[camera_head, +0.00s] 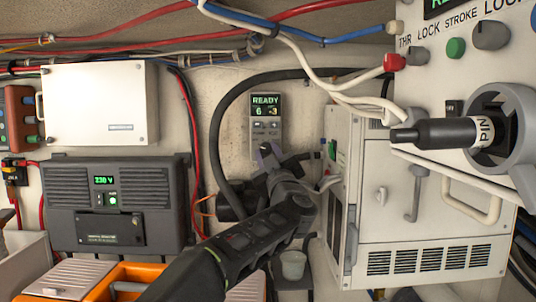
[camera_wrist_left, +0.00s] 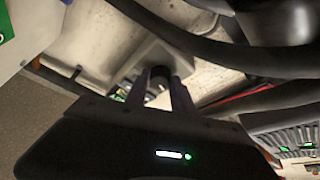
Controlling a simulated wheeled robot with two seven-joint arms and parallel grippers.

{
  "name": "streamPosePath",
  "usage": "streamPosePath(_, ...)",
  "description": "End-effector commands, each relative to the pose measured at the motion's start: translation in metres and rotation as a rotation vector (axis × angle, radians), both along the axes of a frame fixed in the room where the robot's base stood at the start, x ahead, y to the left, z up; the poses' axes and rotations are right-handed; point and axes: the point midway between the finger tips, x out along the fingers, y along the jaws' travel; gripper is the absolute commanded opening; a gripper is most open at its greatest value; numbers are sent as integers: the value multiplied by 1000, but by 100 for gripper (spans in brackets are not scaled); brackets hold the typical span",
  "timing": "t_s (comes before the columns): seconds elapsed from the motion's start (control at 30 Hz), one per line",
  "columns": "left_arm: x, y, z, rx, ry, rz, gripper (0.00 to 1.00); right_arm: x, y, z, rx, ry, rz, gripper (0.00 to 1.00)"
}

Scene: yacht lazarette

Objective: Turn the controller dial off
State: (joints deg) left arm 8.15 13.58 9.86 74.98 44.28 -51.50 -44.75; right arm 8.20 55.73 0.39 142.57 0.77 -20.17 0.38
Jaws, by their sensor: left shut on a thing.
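The controller (camera_head: 265,112) is a small grey panel on the back wall. Its green display reads "READY" with a 6 and a second, less clear figure below. My left gripper (camera_head: 270,156) is in front of the controller's lower part and hides the dial in the head view. In the left wrist view, the two fingers of the left gripper (camera_wrist_left: 160,88) are shut on a dark round dial (camera_wrist_left: 158,82), which stands out from the pale panel (camera_wrist_left: 163,55). The dial's markings cannot be read. My right gripper is not in view.
A black inverter (camera_head: 117,200) showing "230 V" and a white box (camera_head: 100,102) are at left. A white vented cabinet (camera_head: 430,225) stands at right, below a panel with a "PIN" handle (camera_head: 440,133). A black hose (camera_head: 217,130) loops close around the controller.

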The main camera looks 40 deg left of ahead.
Motion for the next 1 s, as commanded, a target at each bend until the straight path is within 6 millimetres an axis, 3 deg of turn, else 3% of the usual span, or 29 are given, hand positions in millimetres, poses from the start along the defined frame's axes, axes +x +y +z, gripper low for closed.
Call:
streamPosePath(0.07,0,0,0,-1,-1,-1,0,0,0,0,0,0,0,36)
streamPosePath(0.1,0,0,0,-1,-1,-1,31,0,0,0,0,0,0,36)
streamPosePath(0.33,0,0,0,0,0,0,50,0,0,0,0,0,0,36)
streamPosePath(0.73,-4,-5,-4,1,-1,0,51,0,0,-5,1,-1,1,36)
streamPosePath(1.0,-30,-34,-19,1,-2,-3,51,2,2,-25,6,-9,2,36)
